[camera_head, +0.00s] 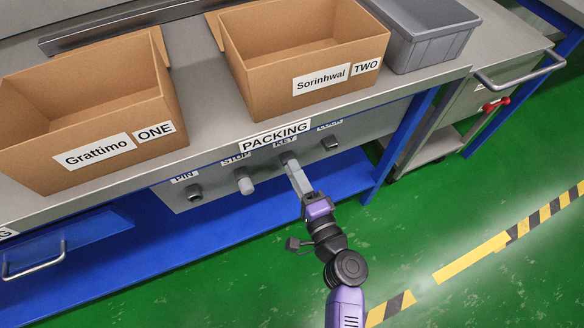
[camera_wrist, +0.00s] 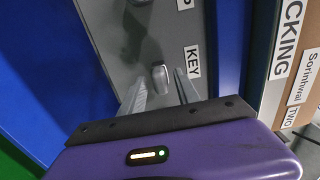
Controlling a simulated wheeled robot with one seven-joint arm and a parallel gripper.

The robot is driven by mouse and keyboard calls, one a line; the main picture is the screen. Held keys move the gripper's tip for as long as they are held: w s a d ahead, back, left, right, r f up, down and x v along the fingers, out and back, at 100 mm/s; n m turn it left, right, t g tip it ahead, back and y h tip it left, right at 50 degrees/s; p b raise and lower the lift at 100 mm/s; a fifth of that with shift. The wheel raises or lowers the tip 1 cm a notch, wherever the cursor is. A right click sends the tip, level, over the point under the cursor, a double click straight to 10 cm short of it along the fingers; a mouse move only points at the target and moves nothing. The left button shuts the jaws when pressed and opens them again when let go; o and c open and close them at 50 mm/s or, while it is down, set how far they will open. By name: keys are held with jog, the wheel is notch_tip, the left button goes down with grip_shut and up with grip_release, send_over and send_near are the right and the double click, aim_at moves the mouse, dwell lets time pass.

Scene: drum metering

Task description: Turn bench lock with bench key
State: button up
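The bench key is a small light-grey head (camera_wrist: 160,73) beside the KEY label in the wrist view. My gripper (camera_wrist: 160,86) is open, with one finger on each side of the key head and a visible gap to both. In the head view my gripper (camera_head: 291,166) points at the KEY place on the panel and mostly hides the key. The fitting right of KEY (camera_head: 330,143) is a dark socket, seemingly the bench lock; its label is partly cut off by the bench edge. The lock is not visible in the wrist view.
The grey panel also carries a PIN fitting (camera_head: 194,191) and a pale STOP knob (camera_head: 244,183). Cardboard boxes ONE (camera_head: 150,110) and TWO (camera_head: 270,85) and a grey bin (camera_head: 425,45) stand on the bench above. A cart (camera_head: 500,90) stands at right. The green floor in front is clear.

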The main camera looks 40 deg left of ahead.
grip_shut()
jog(key=shift+s+d, duration=0.1)
jog(key=shift+d, duration=0.3)
jog(key=shift+s+d, duration=0.15)
jog(key=shift+d, duration=0.15)
jog(key=shift+v, duration=1.05)
jog(key=shift+s+d, duration=0.1)
jog(key=shift+d, duration=0.2)
jog(key=shift+s+d, duration=0.1)
jog(key=shift+d, duration=0.05)
